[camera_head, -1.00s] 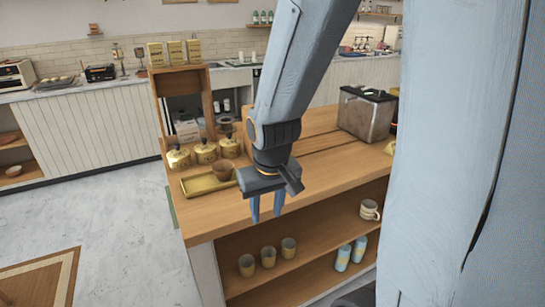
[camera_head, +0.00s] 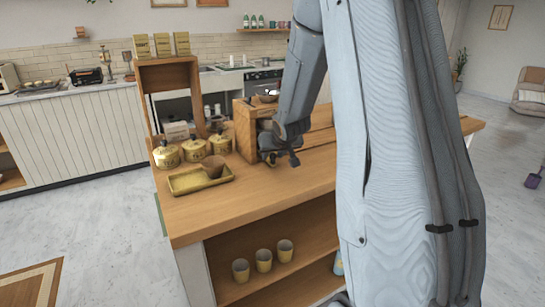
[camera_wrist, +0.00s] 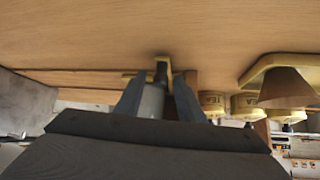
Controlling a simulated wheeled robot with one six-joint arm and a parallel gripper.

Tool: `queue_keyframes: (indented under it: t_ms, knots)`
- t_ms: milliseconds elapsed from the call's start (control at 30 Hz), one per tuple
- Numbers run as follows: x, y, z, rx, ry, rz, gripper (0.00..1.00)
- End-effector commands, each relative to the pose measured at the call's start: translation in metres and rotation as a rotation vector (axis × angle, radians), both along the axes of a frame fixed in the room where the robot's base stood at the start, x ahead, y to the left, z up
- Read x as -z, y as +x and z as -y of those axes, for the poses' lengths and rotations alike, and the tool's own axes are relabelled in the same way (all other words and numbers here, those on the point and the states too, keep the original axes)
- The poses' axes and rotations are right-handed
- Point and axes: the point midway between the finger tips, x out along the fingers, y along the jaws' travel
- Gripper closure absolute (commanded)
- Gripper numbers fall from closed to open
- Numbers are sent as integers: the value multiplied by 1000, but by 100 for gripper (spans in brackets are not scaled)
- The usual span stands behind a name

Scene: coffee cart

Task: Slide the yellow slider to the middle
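A small yellow piece (camera_wrist: 163,60), which looks like the slider, shows just beyond my fingertips in the wrist view. A dark stem (camera_wrist: 161,73) stands below it in the picture, and a grey rounded part sits between the fingers. My gripper (camera_wrist: 157,82) is open, with a finger on each side of the stem; gaps appear on both sides, though contact is hard to judge. In the head view my gripper (camera_head: 270,158) is low over the counter, beside a wooden box (camera_head: 245,130). The slider and its track cannot be made out clearly there.
Several yellow canisters (camera_head: 193,151) stand left of my gripper on the wooden counter (camera_head: 250,203). A yellow tray (camera_head: 187,187) with a brown cone-shaped cup (camera_head: 214,167) lies in front of them. The counter's front is clear.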

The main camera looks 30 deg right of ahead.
Motion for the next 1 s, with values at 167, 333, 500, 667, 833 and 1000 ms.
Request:
queue_keyframes:
  t_ms: [167,333,500,667,833,1000]
  knots:
    - [5,6,1,0,0,0,65]
    - [6,6,1,0,0,0,65]
    - [6,6,1,0,0,0,83]
    - [6,5,1,0,0,0,100]
    - [6,5,1,-1,0,-1,100]
    - [5,7,0,-9,0,-3,100]
